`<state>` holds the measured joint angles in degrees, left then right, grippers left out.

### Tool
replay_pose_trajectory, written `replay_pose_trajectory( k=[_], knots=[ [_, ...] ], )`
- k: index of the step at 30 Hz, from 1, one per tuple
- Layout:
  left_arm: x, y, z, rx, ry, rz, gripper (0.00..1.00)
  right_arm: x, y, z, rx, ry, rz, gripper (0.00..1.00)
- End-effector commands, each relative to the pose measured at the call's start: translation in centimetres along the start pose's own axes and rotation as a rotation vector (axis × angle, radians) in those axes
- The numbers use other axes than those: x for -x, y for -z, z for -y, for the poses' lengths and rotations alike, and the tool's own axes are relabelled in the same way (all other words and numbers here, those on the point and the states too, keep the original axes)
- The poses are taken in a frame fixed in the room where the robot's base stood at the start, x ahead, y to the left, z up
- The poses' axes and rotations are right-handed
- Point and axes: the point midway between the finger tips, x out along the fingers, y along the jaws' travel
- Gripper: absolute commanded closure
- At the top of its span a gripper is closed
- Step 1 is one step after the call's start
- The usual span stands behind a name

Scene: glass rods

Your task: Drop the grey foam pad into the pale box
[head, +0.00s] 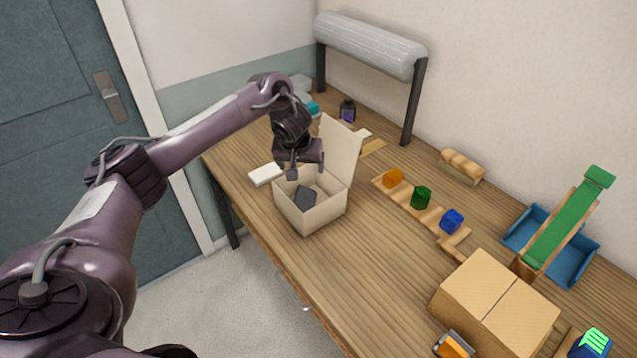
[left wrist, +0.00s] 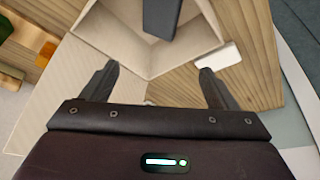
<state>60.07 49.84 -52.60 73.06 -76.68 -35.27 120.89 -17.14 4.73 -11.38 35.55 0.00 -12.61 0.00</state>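The pale box (head: 311,217) stands on the wooden table with its lid flap (head: 341,150) raised at the back. The dark grey foam pad (head: 305,197) is inside the box, apparently tilted; its exact contact with the floor or walls is unclear. In the left wrist view the pad (left wrist: 162,16) shows inside the box (left wrist: 110,37), cut off by the top edge. My left gripper (head: 292,173) is above the box opening. Its fingers (left wrist: 158,80) are spread with nothing between them, apart from the pad. My right gripper is not in view.
A white block (head: 265,175) lies left of the box. A wooden rack with coloured blocks (head: 421,197) is to the right. A closed cardboard box (head: 494,302) stands nearer the front right. A bubble-wrap roll (head: 369,45) on posts is behind. The table front between the boxes is clear.

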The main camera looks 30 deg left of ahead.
Motion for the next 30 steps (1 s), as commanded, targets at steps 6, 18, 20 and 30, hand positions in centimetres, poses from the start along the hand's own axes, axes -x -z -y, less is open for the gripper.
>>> replay_pose_trajectory(
  k=[6, 18, 20, 30],
  knots=[
    [0.0, 0.0, 0.0, 0.000, 0.000, 0.000, 0.19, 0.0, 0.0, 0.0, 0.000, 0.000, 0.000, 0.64],
    [6.2, 0.3, 0.1, -0.002, 0.001, -0.003, 0.19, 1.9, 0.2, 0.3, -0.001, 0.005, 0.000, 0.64],
    [6.9, 0.3, 0.1, -0.002, 0.002, -0.004, 0.19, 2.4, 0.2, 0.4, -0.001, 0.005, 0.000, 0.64],
    [7.8, 0.0, 0.0, 0.000, 0.000, 0.000, 0.19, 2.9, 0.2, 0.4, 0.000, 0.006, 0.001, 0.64]
  ],
)
